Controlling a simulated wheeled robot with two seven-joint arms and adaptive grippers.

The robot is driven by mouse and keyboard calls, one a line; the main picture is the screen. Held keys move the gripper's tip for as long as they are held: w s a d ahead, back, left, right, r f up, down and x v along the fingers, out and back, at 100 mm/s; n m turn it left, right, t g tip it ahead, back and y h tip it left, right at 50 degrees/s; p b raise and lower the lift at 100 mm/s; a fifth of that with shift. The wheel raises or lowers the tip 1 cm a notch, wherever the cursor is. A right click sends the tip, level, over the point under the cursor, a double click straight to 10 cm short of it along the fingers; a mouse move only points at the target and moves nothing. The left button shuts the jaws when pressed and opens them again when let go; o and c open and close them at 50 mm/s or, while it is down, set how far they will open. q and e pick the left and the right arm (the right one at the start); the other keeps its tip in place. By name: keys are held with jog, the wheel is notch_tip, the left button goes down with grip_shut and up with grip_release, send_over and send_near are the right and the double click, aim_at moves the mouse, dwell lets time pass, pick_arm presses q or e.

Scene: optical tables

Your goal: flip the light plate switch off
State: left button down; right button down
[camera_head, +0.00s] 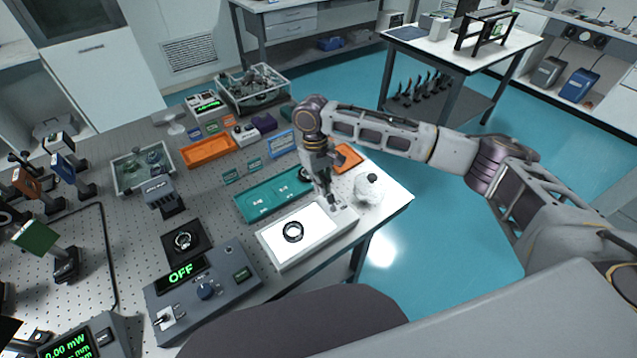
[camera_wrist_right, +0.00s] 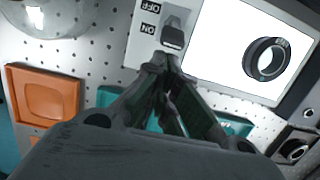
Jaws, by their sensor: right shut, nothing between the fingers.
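The light plate (camera_head: 322,243) is a low white box at the front of the perforated table, its top panel glowing white. A dark ring lies on the panel. In the right wrist view the plate (camera_wrist_right: 222,62) shows at upper right. Its switch (camera_wrist_right: 173,36) is a dark lever on the grey end strip, beside OFF and ON labels, with its tip by ON. My right gripper (camera_head: 333,203) is shut and empty, pointing down over the switch end. In the right wrist view its fingertips (camera_wrist_right: 168,64) are close to the lever; contact is unclear. My left gripper is not in view.
A teal tray (camera_head: 262,204) lies behind the plate. A small orange tray (camera_head: 347,158) and a white, round-topped object (camera_head: 368,187) are close to my right gripper. A grey control box reading OFF (camera_head: 205,293) stands left of the plate. The table's edge is just right.

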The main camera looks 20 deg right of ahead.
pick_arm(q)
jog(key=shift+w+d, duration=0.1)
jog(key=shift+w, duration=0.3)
pick_arm(e)
jog(key=shift+s+d+r, duration=0.1)
jog(key=shift+s, duration=0.1)
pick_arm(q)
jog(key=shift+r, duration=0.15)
